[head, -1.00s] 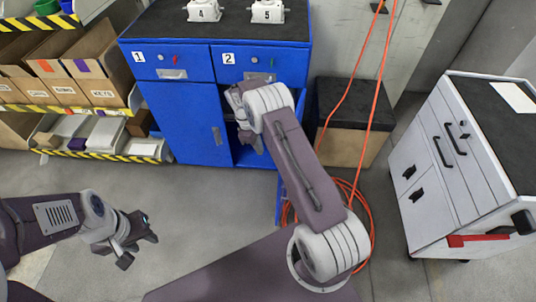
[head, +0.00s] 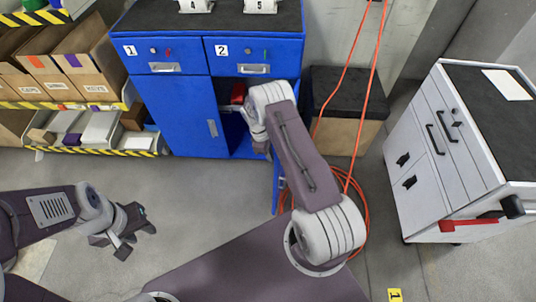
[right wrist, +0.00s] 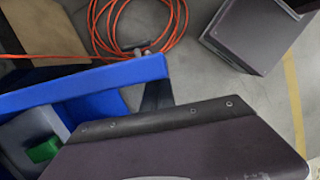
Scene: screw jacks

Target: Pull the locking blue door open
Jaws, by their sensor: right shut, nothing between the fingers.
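The blue cabinet (head: 185,110) has two drawers, labelled 1 and 2, above two door bays. The left door (head: 190,120) is closed, with a vertical handle. The right door (head: 276,188) stands swung outward and shows nearly edge-on; its blue edge also crosses the right wrist view (right wrist: 95,85). My right gripper (head: 262,152) is shut and empty in front of the open bay, on the inner side of the right door; my arm partly hides it. Whether it touches the door cannot be told. My left gripper (head: 138,238) is open and empty above the floor at left.
A red item (head: 238,93) shows inside the open bay. Orange cable (head: 360,215) lies coiled by the door, near a black-topped box (head: 350,95). A white tool cabinet (head: 440,150) stands right; shelves of cardboard bins (head: 60,75) stand left. The floor between is clear.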

